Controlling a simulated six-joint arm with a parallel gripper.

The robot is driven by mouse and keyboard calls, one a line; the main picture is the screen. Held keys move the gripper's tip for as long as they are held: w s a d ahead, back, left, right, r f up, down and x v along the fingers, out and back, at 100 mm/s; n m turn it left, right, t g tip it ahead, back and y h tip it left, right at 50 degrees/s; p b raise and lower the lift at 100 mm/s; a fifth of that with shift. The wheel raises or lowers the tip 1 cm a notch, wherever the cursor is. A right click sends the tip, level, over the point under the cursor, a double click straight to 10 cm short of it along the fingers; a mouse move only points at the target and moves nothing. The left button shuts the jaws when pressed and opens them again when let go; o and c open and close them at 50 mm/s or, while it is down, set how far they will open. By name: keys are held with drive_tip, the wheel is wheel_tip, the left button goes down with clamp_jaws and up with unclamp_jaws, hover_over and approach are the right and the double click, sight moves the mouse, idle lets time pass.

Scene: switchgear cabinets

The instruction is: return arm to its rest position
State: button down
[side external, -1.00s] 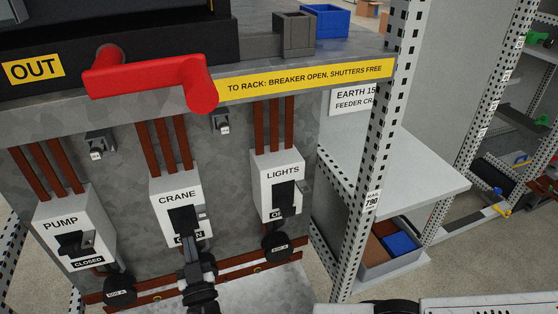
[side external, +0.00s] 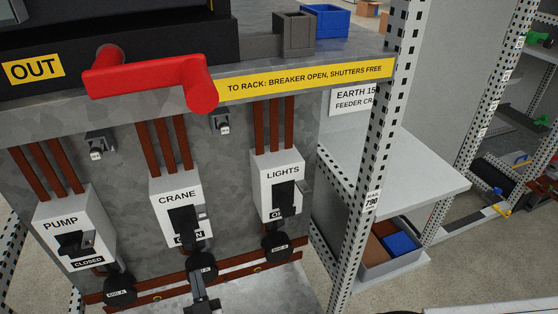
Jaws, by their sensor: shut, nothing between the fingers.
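My gripper (side external: 199,282) is at the bottom of the view, below the CRANE switch (side external: 176,200). Its fingers are shut and hold nothing. It appears clear of the CRANE handle (side external: 184,222), in front of the panel's lower part. The PUMP switch (side external: 66,230) is at left with its label reading CLOSED. The LIGHTS switch (side external: 278,180) is at right. The lower labels of CRANE and LIGHTS are partly covered by their black handles.
A red handle (side external: 150,80) sticks out above the switches. A perforated post (side external: 374,170) stands right of the panel. Beyond it are a grey shelf (side external: 405,170) and a low bin with a blue block (side external: 398,243). Grey and blue boxes (side external: 325,20) sit on top.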

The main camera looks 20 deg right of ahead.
drive_tip(key=w+d+n+g+y, duration=0.1)
drive_tip(key=w+d+g, duration=0.5)
drive_tip(key=d+g, duration=0.35)
drive_tip(key=s+d+r+g, duration=0.3)
drive_tip(key=s+d, duration=0.3)
drive_tip(key=d, duration=0.7)
drive_tip(key=s+d+r+g, duration=0.4)
drive_tip(key=s+d, duration=0.3)
drive_tip(key=d, duration=0.7)
drive_tip(key=s+d+r+m+g+h, duration=0.1)
drive_tip(key=s+d+r+g, duration=0.2)
drive_tip(key=s+d, duration=0.4)
drive_tip(key=d+r, duration=0.1)
drive_tip(key=d, duration=0.5)
drive_tip(key=shift+d+r, duration=0.15)
drive_tip(key=shift+d, duration=0.1)
